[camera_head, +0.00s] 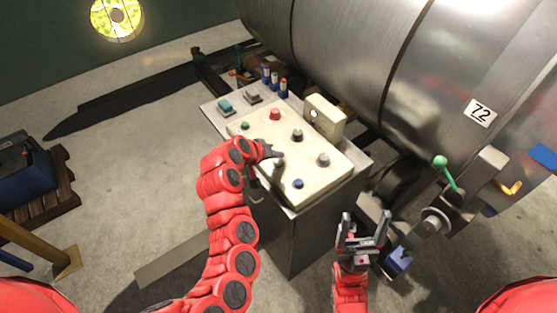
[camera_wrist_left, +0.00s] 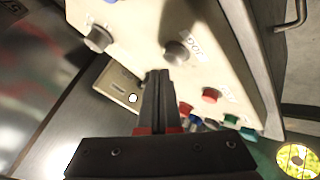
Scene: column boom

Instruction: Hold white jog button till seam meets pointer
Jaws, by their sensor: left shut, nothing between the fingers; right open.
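The pale control panel (camera_head: 255,135) carries several buttons and knobs. The jog button (camera_wrist_left: 177,52) shows as a greyish-white cap beside the JOG label in the left wrist view; in the head view it seems to be the pale button (camera_head: 279,161) right by my left gripper (camera_head: 270,152). My left gripper is shut and empty, its tips (camera_wrist_left: 158,76) close to this button; I cannot tell if they touch it. A dark seam (camera_head: 402,60) runs around the big steel drum (camera_head: 340,35). I cannot make out the pointer for certain. My right gripper (camera_head: 365,222) is open and empty, right of the cabinet.
The panel also has a red button (camera_head: 275,114), a dark knob (camera_head: 297,135), a grey knob (camera_head: 323,159) and a blue button (camera_head: 298,184). A cream box (camera_head: 325,113) stands behind. A green-knobbed lever (camera_head: 440,161) is at right.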

